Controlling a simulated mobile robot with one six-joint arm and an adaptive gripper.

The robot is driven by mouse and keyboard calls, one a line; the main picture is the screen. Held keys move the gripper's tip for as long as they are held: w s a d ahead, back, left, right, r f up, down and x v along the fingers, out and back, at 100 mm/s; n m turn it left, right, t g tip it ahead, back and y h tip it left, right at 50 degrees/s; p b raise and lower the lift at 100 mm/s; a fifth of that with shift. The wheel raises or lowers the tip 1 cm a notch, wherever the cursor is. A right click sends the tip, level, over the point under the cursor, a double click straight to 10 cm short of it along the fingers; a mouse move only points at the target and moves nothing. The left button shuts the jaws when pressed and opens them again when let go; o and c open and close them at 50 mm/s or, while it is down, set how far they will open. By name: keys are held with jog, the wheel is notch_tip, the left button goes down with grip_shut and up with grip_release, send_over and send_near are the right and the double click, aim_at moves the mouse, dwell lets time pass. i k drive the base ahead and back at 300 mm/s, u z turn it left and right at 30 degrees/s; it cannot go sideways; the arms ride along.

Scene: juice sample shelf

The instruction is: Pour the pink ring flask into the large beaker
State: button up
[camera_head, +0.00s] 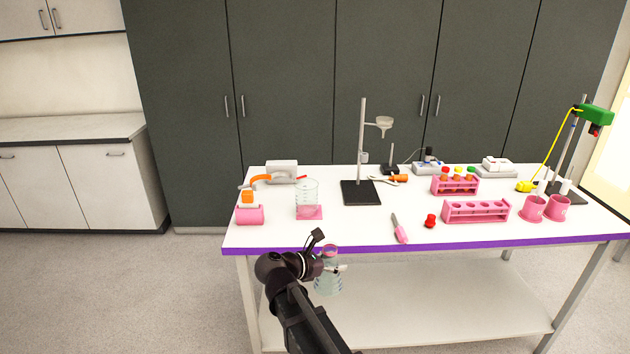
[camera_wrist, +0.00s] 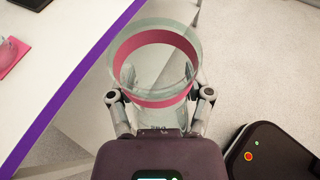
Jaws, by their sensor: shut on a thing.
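The pink ring flask (camera_head: 329,280) is clear glass with a pink band at its neck. My gripper (camera_head: 338,268) is shut on it and holds it upright in front of the table's front edge, outside the tabletop. In the wrist view the flask (camera_wrist: 155,62) shows from above, with its pink-banded mouth open and my gripper's fingers (camera_wrist: 160,98) on both sides. The large beaker (camera_head: 307,194) is clear glass with markings and stands on a pink mat (camera_head: 312,213) at the left of the table. Whether the flask holds liquid I cannot tell.
The white table (camera_head: 360,227) has a purple front edge. A pink block (camera_head: 249,215) lies left of the beaker, and a ring stand (camera_head: 362,150) with a funnel stands behind it to the right. A pink-handled tool (camera_head: 399,229) and pink racks (camera_head: 475,212) lie farther right.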

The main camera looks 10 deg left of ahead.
aim_at(306, 198)
jog(key=u, duration=0.05)
jog(key=i, duration=1.05)
